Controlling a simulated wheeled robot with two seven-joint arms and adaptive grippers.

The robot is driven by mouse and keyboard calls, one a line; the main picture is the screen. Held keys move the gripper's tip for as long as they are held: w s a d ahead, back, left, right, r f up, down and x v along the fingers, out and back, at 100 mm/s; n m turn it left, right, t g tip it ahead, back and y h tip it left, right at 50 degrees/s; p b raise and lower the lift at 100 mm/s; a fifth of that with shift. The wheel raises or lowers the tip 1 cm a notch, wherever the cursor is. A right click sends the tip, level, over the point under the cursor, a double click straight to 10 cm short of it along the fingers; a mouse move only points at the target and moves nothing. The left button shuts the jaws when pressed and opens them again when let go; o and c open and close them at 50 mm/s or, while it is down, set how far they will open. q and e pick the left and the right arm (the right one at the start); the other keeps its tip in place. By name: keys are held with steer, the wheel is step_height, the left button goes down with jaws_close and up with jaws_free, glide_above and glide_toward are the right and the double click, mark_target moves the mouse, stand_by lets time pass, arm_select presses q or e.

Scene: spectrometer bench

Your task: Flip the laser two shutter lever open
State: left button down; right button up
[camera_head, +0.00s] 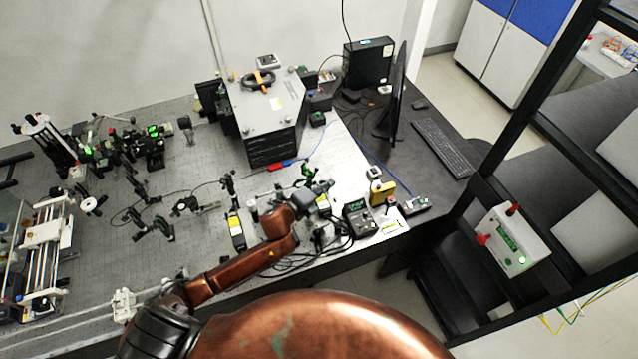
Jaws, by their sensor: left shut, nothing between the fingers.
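My left arm reaches from the lower left over the front edge of the optical bench. My left gripper (327,222) is at the end of the copper arm, among small parts and cables near the bench's front right. Its fingers are small and partly lost in the clutter; it is shut and I see nothing held in it. I cannot pick out the laser two shutter lever, or tell whether the gripper touches it. A black module with a yellow label (236,231) stands left of the gripper. My right gripper is not in view.
A black control box (357,216) and a yellow box (381,192) stand close right of the gripper. A large grey instrument (262,115) is behind, with a monitor (393,95) to its right. Optic mounts crowd the left. A white box with red parts (514,241) sits on the right rack.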

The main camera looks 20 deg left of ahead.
arm_select(q)
steer(key=s+a+r+b, duration=0.1)
steer(key=s+r, duration=0.6)
steer(key=r, duration=0.1)
steer(key=shift+s+r, duration=0.15)
steer(key=shift+s, duration=0.15)
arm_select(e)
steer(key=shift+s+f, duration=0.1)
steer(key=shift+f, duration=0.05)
arm_select(q)
steer(key=shift+a, duration=0.1)
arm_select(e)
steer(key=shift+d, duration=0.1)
